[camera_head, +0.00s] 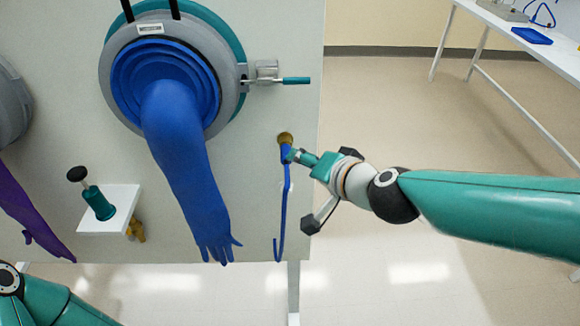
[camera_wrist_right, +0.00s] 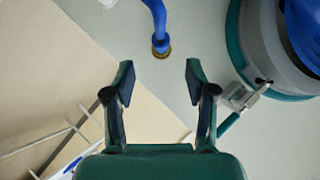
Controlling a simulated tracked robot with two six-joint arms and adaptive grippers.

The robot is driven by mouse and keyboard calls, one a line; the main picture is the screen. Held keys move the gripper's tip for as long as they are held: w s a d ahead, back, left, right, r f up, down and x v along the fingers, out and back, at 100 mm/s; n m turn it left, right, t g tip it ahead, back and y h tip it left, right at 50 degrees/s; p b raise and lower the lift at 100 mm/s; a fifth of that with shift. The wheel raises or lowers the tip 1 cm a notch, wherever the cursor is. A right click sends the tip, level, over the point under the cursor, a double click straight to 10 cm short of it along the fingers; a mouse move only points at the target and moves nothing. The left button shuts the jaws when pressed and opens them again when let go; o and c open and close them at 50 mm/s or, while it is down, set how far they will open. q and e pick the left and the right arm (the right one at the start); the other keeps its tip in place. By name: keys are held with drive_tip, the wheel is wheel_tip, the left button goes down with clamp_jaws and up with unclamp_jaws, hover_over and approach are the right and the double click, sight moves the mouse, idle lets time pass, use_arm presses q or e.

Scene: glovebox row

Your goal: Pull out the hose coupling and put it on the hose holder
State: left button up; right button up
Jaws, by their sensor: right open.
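The hose coupling is the blue end fitting (camera_head: 286,152) at a brass port (camera_head: 285,138) on the pale panel, right of the large glove port. Its blue hose (camera_head: 281,215) hangs down and ends in a hook-shaped curve. My right gripper (camera_head: 298,156) reaches in from the right, close beside the coupling. In the right wrist view its jaws (camera_wrist_right: 160,76) are open and empty. The coupling (camera_wrist_right: 160,40) and brass ring (camera_wrist_right: 163,53) lie beyond the fingertips, between their lines. I cannot clearly identify the hose holder. My left gripper is out of view; only its arm shows at lower left.
A blue glove (camera_head: 190,160) hangs from the round port, with a latch and teal handle (camera_head: 296,81) at its right. A white shelf (camera_head: 120,215) bears a teal, black-knobbed device (camera_head: 97,200). A purple glove (camera_head: 30,215) hangs at left.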

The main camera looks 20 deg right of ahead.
sight(286, 153)
drive_tip(key=b+x, duration=0.2)
drive_tip(key=x, duration=0.6)
drive_tip(key=shift+w+b, duration=0.15)
drive_tip(key=shift+b, duration=0.15)
clamp_jaws()
